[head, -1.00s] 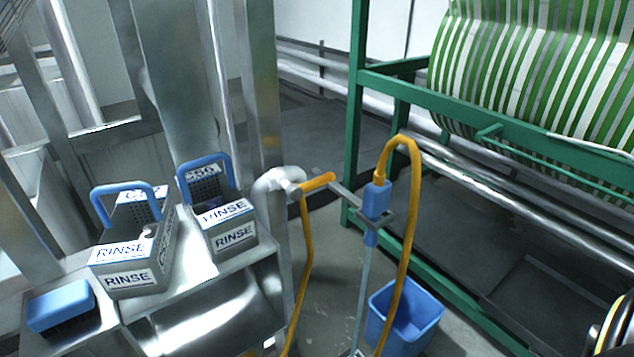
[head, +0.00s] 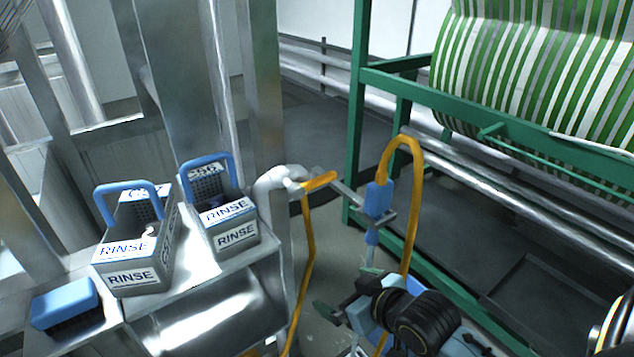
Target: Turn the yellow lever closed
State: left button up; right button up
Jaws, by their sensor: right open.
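The yellow lever (head: 320,181) sits on a pale pipe elbow (head: 272,188) in the middle of the head view. It points to the right, roughly along the metal bracket. My right gripper (head: 345,293) is in the lower middle, below and slightly right of the lever and apart from it. Its fingers are spread and nothing shows between them. My left gripper is not in view.
A blue spray wand (head: 377,199) with a yellow hose (head: 416,165) hangs in the bracket close above my right gripper. Two RINSE boxes (head: 131,277) and a blue brush (head: 64,302) stand on the metal bench at left. A green frame (head: 356,120) stands at right.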

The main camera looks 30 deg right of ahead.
aim_at(320, 185)
jog(key=w+d+r+t, duration=0.6)
jog(key=w+r+t, duration=0.1)
jog(key=r, duration=0.4)
jog(key=shift+m, duration=0.3)
jog(key=w, duration=1.3)
jog(key=shift+a, duration=0.4)
jog(key=shift+y, duration=0.3)
jog(key=c, duration=1)
jog(key=shift+r, duration=0.1)
